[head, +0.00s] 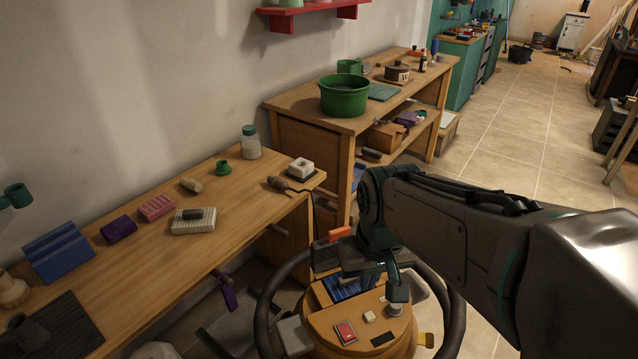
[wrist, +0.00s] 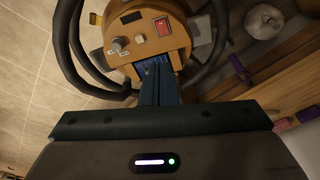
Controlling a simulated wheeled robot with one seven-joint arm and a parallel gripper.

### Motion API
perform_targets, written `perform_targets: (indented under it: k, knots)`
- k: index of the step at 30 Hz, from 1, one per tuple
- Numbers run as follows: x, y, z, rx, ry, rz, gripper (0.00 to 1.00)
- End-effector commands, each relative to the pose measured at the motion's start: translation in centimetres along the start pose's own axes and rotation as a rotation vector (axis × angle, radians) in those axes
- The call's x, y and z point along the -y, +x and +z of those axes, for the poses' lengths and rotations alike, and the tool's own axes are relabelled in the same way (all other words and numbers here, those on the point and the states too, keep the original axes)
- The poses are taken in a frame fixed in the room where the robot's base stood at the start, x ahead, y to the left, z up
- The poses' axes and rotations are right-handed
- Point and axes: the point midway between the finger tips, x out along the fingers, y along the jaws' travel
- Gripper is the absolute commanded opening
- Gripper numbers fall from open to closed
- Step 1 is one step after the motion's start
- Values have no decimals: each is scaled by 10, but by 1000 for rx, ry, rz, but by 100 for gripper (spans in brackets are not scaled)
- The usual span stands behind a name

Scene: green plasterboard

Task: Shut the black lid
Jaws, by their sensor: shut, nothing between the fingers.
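I cannot make out for sure which thing is the black lid. A dark ribbed panel (head: 66,322) lies on the near wooden bench at the lower left of the head view, and whether it is a lid is unclear. My gripper (wrist: 158,82) points downward in the wrist view with its fingers together and nothing between them. In the head view it shows partly below my arm, to the right of the bench and well away from the panel.
The near bench (head: 130,262) holds a blue holder (head: 58,252), a pale ribbed block (head: 185,226), a jar (head: 250,142) and small items. A green tub (head: 344,96) stands on the far bench. Open tiled floor (head: 535,150) lies to the right.

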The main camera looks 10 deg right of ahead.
Motion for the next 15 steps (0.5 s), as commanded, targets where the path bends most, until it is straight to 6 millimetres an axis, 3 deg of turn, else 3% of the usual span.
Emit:
perform_targets:
  k: [7,15]
  knots:
    - [-3,-22,-78,61,-50,29,0]
    - [0,-22,-160,125,-114,44,0]
